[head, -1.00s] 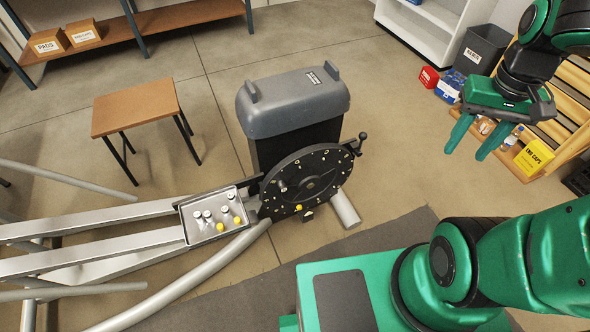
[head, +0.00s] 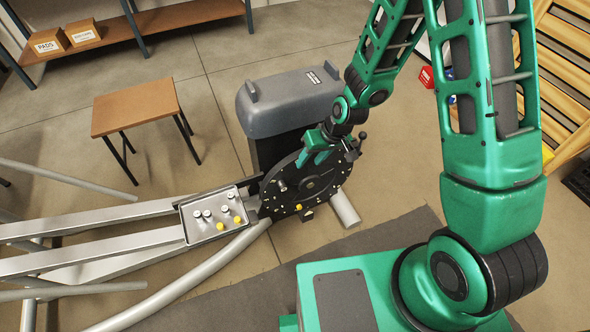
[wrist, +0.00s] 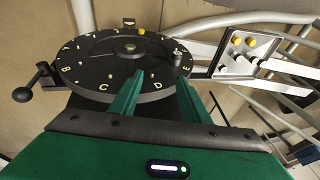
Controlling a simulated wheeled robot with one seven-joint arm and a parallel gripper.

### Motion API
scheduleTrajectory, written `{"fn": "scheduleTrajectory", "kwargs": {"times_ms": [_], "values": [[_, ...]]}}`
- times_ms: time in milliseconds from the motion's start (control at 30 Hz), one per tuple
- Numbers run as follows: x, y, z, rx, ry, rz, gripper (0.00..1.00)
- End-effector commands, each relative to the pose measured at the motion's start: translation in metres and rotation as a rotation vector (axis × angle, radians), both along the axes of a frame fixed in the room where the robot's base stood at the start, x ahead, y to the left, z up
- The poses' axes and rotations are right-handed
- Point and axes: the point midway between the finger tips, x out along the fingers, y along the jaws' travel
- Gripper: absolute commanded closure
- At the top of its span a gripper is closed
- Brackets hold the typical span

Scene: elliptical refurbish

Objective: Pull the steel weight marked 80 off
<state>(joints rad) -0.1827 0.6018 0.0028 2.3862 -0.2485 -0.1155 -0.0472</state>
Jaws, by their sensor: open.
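The black disc (head: 326,183) carries letters around its rim, with C, D and E legible in the wrist view (wrist: 90,70). A small steel weight (head: 283,186) stands on the disc's left side; in the wrist view it is by the letter E (wrist: 177,59). No number is readable on it. My gripper (wrist: 155,82) is open and empty, its fingers reaching over the disc's edge near D. In the head view my gripper (head: 316,158) is at the disc's upper edge, right of the steel weight and apart from it.
A metal tray (head: 203,233) left of the disc holds several steel and yellow pieces. A yellow piece (head: 298,207) sits on the disc's lower edge. A crank handle (head: 362,136) sticks out at the disc's upper right. The grey housing (head: 285,105) rises behind. A stool (head: 135,107) stands left.

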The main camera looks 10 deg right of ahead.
Motion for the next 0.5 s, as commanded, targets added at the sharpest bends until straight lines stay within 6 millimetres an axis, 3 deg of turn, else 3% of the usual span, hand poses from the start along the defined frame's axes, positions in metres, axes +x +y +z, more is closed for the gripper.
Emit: {"fn": "scheduleTrajectory", "kwargs": {"times_ms": [33,200,500], "values": [[-0.003,0.013,-0.013,0.016,0.003,0.013,0.58],[-0.007,0.040,-0.034,0.057,-0.006,0.032,0.58],[-0.005,0.053,-0.055,0.067,-0.008,0.037,0.58]]}}
